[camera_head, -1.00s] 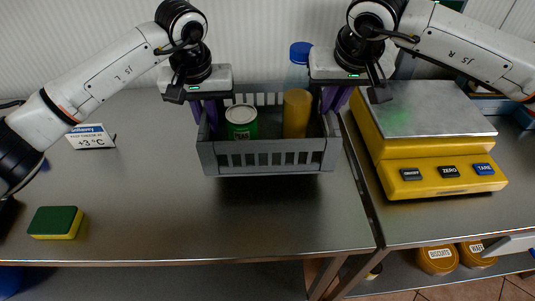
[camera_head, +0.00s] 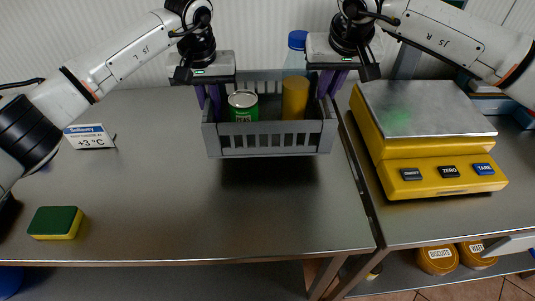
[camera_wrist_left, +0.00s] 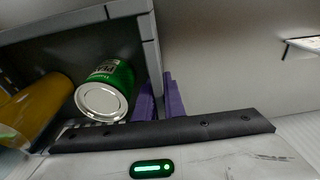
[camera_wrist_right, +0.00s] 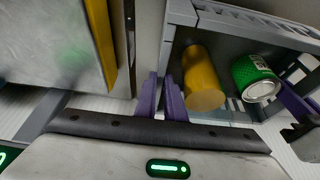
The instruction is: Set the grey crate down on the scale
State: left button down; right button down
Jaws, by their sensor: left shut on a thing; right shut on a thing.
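The grey crate (camera_head: 270,140) hangs level above the steel counter, with a shadow under it. My left gripper (camera_head: 209,100) is shut on its left end wall, and my right gripper (camera_head: 330,85) is shut on its right end wall. The purple fingers straddle each wall in the left wrist view (camera_wrist_left: 160,98) and right wrist view (camera_wrist_right: 165,100). A green can (camera_head: 243,106) and a yellow cylinder (camera_head: 295,98) stand inside the crate. The yellow scale (camera_head: 440,172) with its bare steel plate (camera_head: 420,108) is to the right of the crate, apart from it.
A blue-capped bottle (camera_head: 297,42) stands behind the crate. A green and yellow sponge (camera_head: 56,222) lies at front left, and a small sign (camera_head: 90,136) stands further back. A gap (camera_head: 358,185) separates the two counters. Jars (camera_head: 437,260) sit on a lower shelf.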

aim_at(210, 119)
pick_arm(q)
jog(key=shift+w+r, duration=0.15)
jog(key=shift+w, duration=0.55)
pick_arm(e)
jog(key=shift+w+a+r, duration=0.1)
jog(key=shift+w+r, duration=0.05)
jog(key=shift+w, duration=0.55)
pick_arm(q)
jog(key=shift+s, duration=0.1)
pick_arm(e)
jog(key=shift+s, duration=0.1)
